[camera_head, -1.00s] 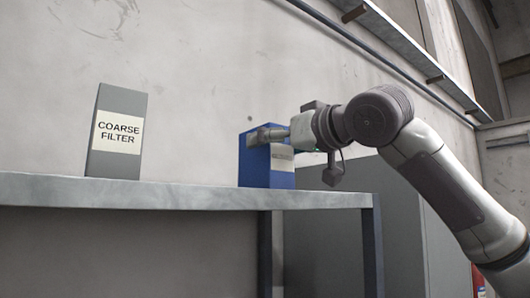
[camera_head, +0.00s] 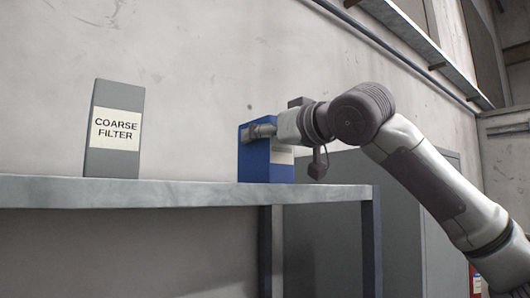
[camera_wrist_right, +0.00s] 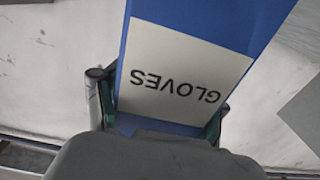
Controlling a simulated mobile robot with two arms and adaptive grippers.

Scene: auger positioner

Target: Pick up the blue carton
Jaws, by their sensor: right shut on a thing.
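The blue carton (camera_head: 255,162) stands upright on the shelf at its right part in the head view. In the right wrist view the carton (camera_wrist_right: 210,32) fills the upper middle, with a pale label reading "GLOVES" (camera_wrist_right: 180,80) upside down. My right gripper (camera_head: 262,132) reaches in from the right and is shut on the upper part of the carton. In the right wrist view its fingers (camera_wrist_right: 160,110) lie on both sides of the carton. I cannot tell whether the carton's base is clear of the shelf. My left gripper is not in view.
A grey carton labelled "COARSE FILTER" (camera_head: 114,160) stands to the left on the grey shelf (camera_head: 190,192). A grey cabinet (camera_head: 330,225) stands behind and below to the right. The shelf between the cartons is clear.

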